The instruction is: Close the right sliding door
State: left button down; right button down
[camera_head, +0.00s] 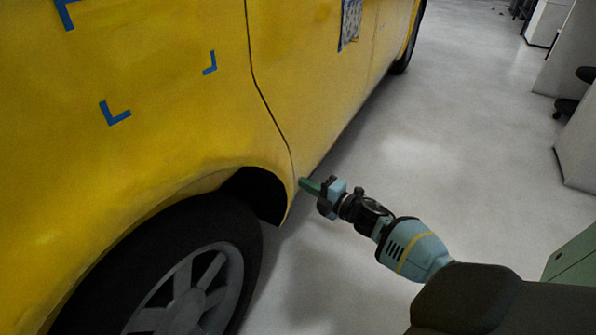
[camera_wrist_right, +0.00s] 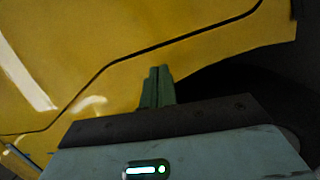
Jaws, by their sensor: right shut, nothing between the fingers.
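The yellow vehicle side fills the left of the head view, with the sliding door (camera_head: 310,75) beyond a dark curved seam. The seam runs down to the rear wheel arch, and the door looks about flush with the rear panel (camera_head: 160,120). My right gripper (camera_head: 303,183) is shut and empty, its green fingertips by the lower end of the seam near the wheel arch. In the right wrist view the shut fingers (camera_wrist_right: 157,74) point at the yellow body just beside the seam. I cannot tell whether they touch it. My left gripper is out of view.
The rear wheel (camera_head: 190,285) is at lower left. Blue corner marks (camera_head: 115,113) are on the rear panel, and a patterned sheet (camera_head: 350,20) is on the side farther along. The grey floor (camera_head: 430,140) is open to the right, with pale furniture (camera_head: 577,130) at the right edge.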

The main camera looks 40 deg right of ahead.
jog(key=shift+s+d+p, duration=0.2)
jog(key=shift+s+p, duration=0.1)
jog(key=shift+s, duration=0.95)
jog(key=shift+s+d+p, duration=0.15)
jog(key=shift+s+p, duration=0.1)
jog(key=shift+s, duration=1)
